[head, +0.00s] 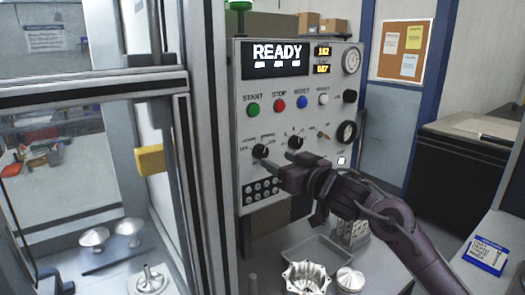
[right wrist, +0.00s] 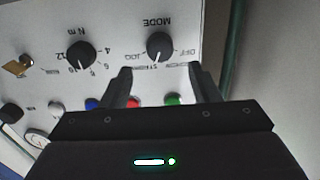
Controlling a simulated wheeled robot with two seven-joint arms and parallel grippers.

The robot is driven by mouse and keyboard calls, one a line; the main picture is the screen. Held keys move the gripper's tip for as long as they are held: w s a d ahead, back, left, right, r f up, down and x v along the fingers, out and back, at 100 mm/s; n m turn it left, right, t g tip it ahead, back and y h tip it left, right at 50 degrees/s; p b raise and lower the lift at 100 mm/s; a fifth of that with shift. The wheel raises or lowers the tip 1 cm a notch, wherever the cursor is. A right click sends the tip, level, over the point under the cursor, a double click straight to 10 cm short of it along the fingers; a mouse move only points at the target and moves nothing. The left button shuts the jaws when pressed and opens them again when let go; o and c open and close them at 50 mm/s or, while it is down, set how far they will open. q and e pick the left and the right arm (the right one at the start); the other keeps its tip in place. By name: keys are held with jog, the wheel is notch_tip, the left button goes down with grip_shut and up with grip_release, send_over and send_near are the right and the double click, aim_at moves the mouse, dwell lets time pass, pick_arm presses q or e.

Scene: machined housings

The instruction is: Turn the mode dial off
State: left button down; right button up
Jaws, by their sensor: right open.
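The mode dial (head: 260,151) is a black round knob at the lower left of the grey control panel (head: 285,85). In the right wrist view, where the panel appears upside down, the mode dial (right wrist: 160,45) has its white pointer aimed down in the picture, away from the OFF mark at its right. My right gripper (head: 291,165) is open and empty in front of the panel, right of and below the dial in the head view. In the right wrist view its fingertips (right wrist: 163,75) sit apart below the dial, not touching it. My left gripper is not seen.
A second black dial marked N m (right wrist: 80,55) is beside the mode dial. The display (head: 276,59) reads READY. A metal-framed glass enclosure stands at left.

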aim_at(263, 153)
jog(key=x, duration=0.1)
jog(key=p+x, duration=0.1)
jog(key=shift+w+a+r, duration=0.2)
jog(key=shift+w+r, duration=0.05)
jog(key=shift+w, duration=0.05)
jog(key=x, duration=0.2)
jog(key=shift+w+a+f+p, duration=0.2)
jog(key=shift+p, duration=0.1)
jog(key=shift+w+a, duration=0.2)
jog(key=shift+w, duration=0.05)
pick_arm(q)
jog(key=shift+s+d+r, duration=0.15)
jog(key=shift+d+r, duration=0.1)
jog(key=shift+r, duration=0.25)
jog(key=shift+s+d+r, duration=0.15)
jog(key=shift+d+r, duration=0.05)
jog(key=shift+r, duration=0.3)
pick_arm(e)
jog(key=shift+f, duration=0.1)
jog(key=c, duration=1)
